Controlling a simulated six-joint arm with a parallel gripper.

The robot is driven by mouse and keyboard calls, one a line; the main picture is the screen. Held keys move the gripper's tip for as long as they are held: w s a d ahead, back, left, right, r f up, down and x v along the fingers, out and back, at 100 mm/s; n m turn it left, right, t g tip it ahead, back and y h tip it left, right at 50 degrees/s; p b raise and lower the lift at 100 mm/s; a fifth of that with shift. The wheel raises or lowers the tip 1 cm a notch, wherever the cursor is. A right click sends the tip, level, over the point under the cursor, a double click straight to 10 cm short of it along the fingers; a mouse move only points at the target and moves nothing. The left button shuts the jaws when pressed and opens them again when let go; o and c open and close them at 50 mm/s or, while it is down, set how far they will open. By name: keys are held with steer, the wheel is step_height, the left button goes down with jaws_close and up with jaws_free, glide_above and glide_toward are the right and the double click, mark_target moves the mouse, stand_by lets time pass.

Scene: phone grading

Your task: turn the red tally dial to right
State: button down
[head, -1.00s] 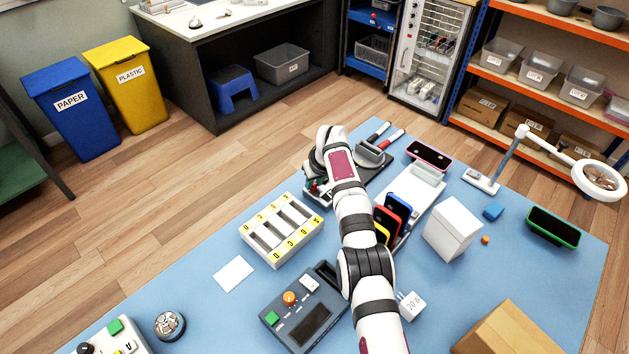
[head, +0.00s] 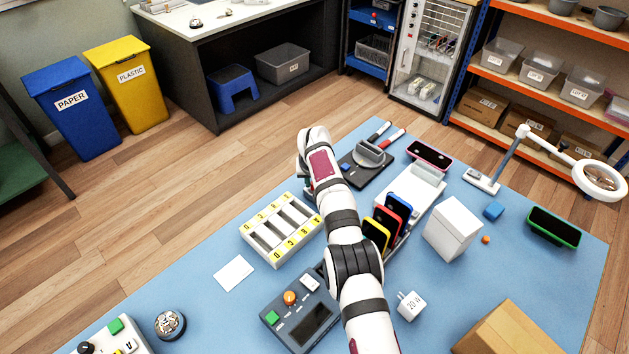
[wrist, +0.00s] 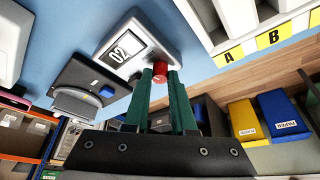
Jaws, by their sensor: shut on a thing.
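The red tally dial (wrist: 160,66) shows in the wrist view as a small red knob at the end of a white tally box (wrist: 122,42) with a "02" display. My gripper (wrist: 160,78) has its two green fingers at the dial, closed on it from either side. How far the dial is turned cannot be made out. In the head view my arm's wrist hides the dial and most of the tally box.
A white tray with yellow A, B, C, D labels (head: 293,254) stands close beside my arm. A dark device with a round grey holder (head: 363,172) sits just right of my wrist. A rack of coloured phones (head: 397,213) stands nearer, right of the arm. Floor lies beyond the table edge.

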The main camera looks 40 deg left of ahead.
steer(key=shift+m, duration=0.8)
steer(key=shift+t, duration=0.3)
steer(key=c, duration=1)
jaws_free()
